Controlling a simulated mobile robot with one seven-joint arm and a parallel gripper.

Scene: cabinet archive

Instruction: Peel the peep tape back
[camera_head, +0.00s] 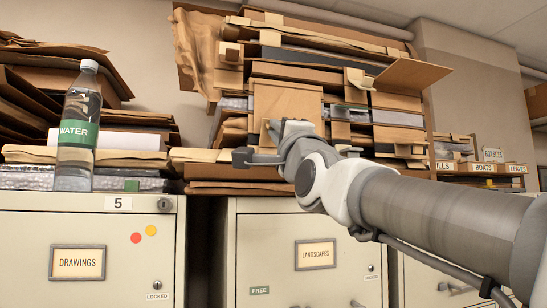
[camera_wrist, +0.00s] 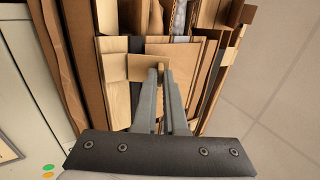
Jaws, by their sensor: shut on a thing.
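My gripper (camera_head: 274,128) reaches up to the front of the stacked cardboard folders (camera_head: 290,101) above the middle cabinet. In the wrist view, my gripper (camera_wrist: 161,72) has its two grey fingers close together at a brown panel, shut on a small tan tab that I take to be the peep tape (camera_wrist: 162,66). A square tan piece (camera_wrist: 140,67) lies flat just left of the fingertips. In the head view the hand largely hides the tab. I cannot tell how much of it is lifted.
A water bottle (camera_head: 78,128) stands on the left cabinet (camera_head: 50,235), among more stacked folders. A cardboard flap (camera_head: 411,75) juts out at the stack's upper right. The middle cabinet (camera_head: 275,235) is closed. Labelled boxes (camera_head: 482,168) sit farther right.

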